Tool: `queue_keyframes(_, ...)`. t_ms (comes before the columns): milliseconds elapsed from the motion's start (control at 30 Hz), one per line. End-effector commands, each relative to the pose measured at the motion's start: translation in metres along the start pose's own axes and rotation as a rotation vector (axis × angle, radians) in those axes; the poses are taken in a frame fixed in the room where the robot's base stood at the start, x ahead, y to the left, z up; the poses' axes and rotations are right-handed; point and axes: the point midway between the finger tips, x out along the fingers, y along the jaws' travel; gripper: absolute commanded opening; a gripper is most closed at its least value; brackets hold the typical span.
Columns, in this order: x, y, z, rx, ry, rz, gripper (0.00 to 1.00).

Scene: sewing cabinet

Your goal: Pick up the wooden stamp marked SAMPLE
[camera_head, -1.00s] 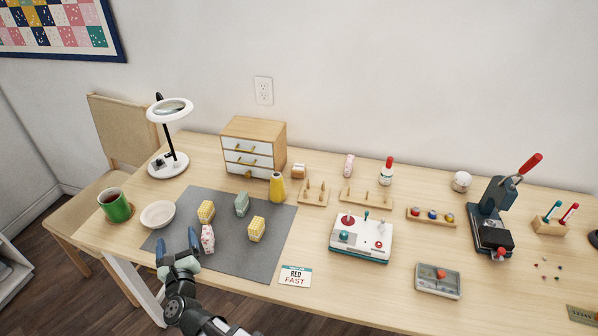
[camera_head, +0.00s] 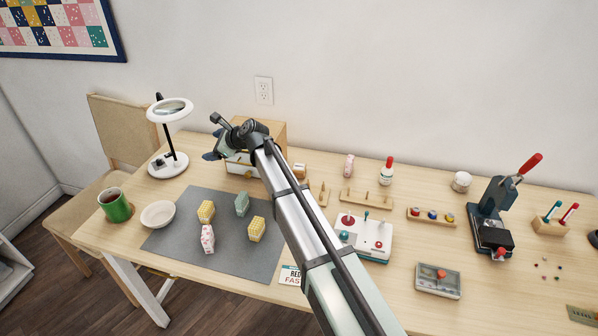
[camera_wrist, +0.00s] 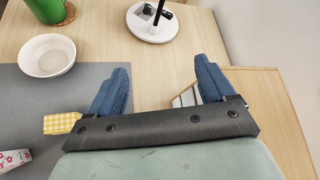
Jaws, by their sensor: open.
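My gripper (camera_head: 213,138) is open and empty, above and just left of the wooden drawer cabinet (camera_head: 273,134). In the wrist view its two blue fingers stand wide apart (camera_wrist: 162,82) with table between them. A small wooden block with a white face (camera_head: 300,169) stands right of the cabinet, partly beside my arm. Its lettering is too small to read, so I cannot tell whether it is the SAMPLE stamp. It does not show in the wrist view. My arm hides part of the table right of the cabinet.
A lamp (camera_head: 168,164), white bowl (camera_head: 158,214) and green mug (camera_head: 116,206) stand at left. Patterned blocks lie on the grey mat (camera_head: 180,240). Peg boards (camera_head: 366,198), a white machine (camera_head: 372,245) and a press (camera_head: 490,215) stand at right. The cabinet top (camera_wrist: 270,100) is close below my gripper.

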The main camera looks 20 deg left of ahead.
Motion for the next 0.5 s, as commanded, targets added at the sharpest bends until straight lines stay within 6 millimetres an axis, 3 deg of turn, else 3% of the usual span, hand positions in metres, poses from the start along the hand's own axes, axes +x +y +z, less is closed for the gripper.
queue_keyframes(33, -0.011, -0.027, -0.008, -0.011, 0.031, 0.034, 0.83)
queue_keyframes(200, -0.058, -0.078, -0.035, -0.038, 0.131, 0.159, 0.83)
queue_keyframes(500, -0.139, -0.137, -0.077, -0.031, 0.279, 0.323, 0.83)
